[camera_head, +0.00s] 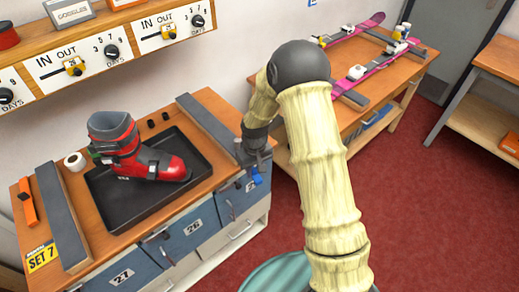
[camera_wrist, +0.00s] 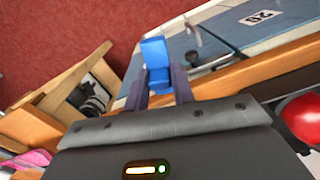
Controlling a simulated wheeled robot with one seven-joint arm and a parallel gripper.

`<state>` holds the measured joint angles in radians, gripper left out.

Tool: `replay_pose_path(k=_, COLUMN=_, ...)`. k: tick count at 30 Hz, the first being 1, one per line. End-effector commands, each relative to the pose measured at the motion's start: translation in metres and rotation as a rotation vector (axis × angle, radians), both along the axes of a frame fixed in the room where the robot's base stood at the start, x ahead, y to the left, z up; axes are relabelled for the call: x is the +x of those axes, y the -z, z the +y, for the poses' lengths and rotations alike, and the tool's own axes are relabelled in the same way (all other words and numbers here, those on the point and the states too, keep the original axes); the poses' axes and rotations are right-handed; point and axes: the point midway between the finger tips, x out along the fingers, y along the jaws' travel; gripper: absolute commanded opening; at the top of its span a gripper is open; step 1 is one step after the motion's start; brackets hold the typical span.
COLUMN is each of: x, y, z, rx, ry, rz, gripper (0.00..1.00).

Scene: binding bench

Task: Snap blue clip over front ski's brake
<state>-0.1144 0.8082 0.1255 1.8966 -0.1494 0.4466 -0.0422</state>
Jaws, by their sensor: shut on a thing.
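My gripper (camera_head: 254,165) is shut on the blue clip (camera_head: 256,178), in front of the right end of the cabinet bench. The clip also shows between the two fingers in the wrist view (camera_wrist: 155,60). A pink ski (camera_head: 375,68) lies on the far wooden bench at the upper right, with white binding parts (camera_head: 356,72) on it. Part of it is hidden behind my arm. Which binding part is the brake is too small to tell. The clip is well apart from the ski.
A red ski boot (camera_head: 150,160) stands in a black tray (camera_head: 110,215) on the cabinet bench (camera_head: 75,150). Blue numbered drawers (camera_head: 190,228) face the front. A shelf with IN/OUT sliders (camera_head: 100,50) hangs above. Red carpet (camera_head: 400,200) is open at the right. Another wooden table (camera_head: 490,120) stands at the right edge.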

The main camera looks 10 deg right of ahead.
Motion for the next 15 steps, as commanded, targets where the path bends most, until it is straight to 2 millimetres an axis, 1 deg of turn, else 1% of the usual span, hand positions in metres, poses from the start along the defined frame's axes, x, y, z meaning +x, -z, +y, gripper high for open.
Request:
replay_pose_path(k=1, x=0.005, y=0.019, z=-0.008, rx=0.001, ry=0.035, rz=0.007, gripper=0.02)
replay_pose_path(k=7, x=0.020, y=0.093, z=-0.044, rx=-0.004, ry=0.181, rz=0.009, gripper=0.02)
replay_pose_path(k=12, x=0.021, y=0.155, z=-0.077, rx=-0.015, ry=0.296, rz=0.007, gripper=0.02)
replay_pose_path(k=15, x=0.019, y=0.182, z=-0.092, rx=-0.022, ry=0.346, rz=0.003, gripper=0.02)
